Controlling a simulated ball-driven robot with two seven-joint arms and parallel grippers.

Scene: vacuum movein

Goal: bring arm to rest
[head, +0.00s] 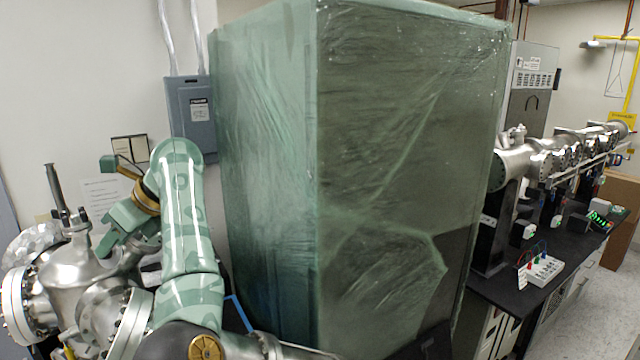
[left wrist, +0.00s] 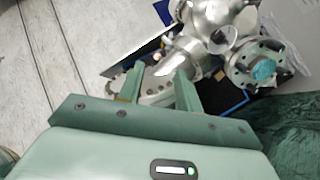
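My left arm, pale green and jointed, comes up at the lower left in the head view. My left gripper (head: 108,240) points down there, above and beside a shiny steel vacuum chamber (head: 92,262). In the left wrist view the two green fingers of my left gripper (left wrist: 160,78) stand apart with nothing held between them. Steel flanged parts (left wrist: 218,30) lie beyond the fingertips; I cannot tell how far. My right gripper is not in view.
A tall cabinet wrapped in green film (head: 400,150) stands close to the right of my left arm. A grey electrical box (head: 190,115) is on the wall behind. A black bench (head: 508,292) with a steel beamline (head: 545,160) runs along the right. Floor (head: 618,300) shows at far right.

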